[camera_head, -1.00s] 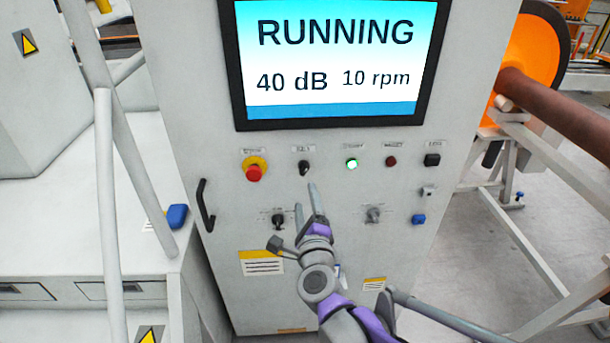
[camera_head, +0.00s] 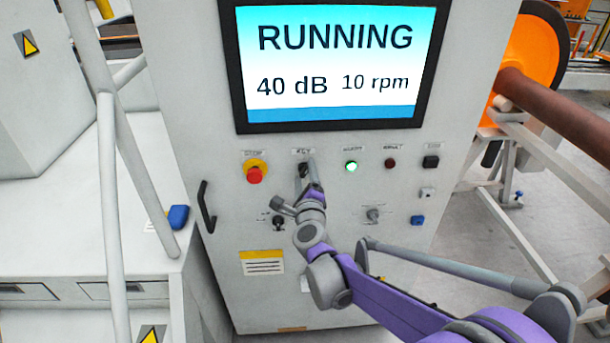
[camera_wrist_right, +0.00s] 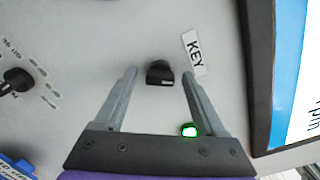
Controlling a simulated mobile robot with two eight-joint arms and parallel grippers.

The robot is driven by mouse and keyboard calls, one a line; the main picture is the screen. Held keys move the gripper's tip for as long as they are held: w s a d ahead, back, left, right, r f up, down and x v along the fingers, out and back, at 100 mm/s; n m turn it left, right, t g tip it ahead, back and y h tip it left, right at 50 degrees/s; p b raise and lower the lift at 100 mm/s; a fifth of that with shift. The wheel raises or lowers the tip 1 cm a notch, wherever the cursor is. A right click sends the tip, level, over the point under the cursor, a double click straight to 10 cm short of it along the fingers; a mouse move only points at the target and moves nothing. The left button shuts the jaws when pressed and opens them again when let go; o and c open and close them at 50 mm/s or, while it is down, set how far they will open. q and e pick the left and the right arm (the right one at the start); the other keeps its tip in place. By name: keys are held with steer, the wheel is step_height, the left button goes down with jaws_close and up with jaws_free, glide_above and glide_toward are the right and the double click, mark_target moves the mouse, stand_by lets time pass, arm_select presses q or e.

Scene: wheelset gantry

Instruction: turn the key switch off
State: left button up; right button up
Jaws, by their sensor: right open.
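The key switch is a small black knob (camera_wrist_right: 160,74) under a "KEY" label (camera_wrist_right: 194,53) in the right wrist view. In the head view the key switch (camera_head: 303,169) is partly hidden by my right gripper (camera_head: 308,172). In the right wrist view my right gripper (camera_wrist_right: 159,78) is open. Its two fingers stand on either side of the knob, with gaps on both sides; I cannot tell whether the tips reach the panel. The screen (camera_head: 333,60) reads "RUNNING", "40 dB" and "10 rpm". My left gripper is not in view.
A red emergency button (camera_head: 254,174) is left of the key switch. A lit green button (camera_head: 351,167) and a dark red one (camera_head: 391,163) are to its right. A selector knob (camera_head: 278,222) sits below. A black handle (camera_head: 206,206) is on the cabinet's left edge.

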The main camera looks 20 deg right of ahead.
jaws_close()
stand_by(0.3)
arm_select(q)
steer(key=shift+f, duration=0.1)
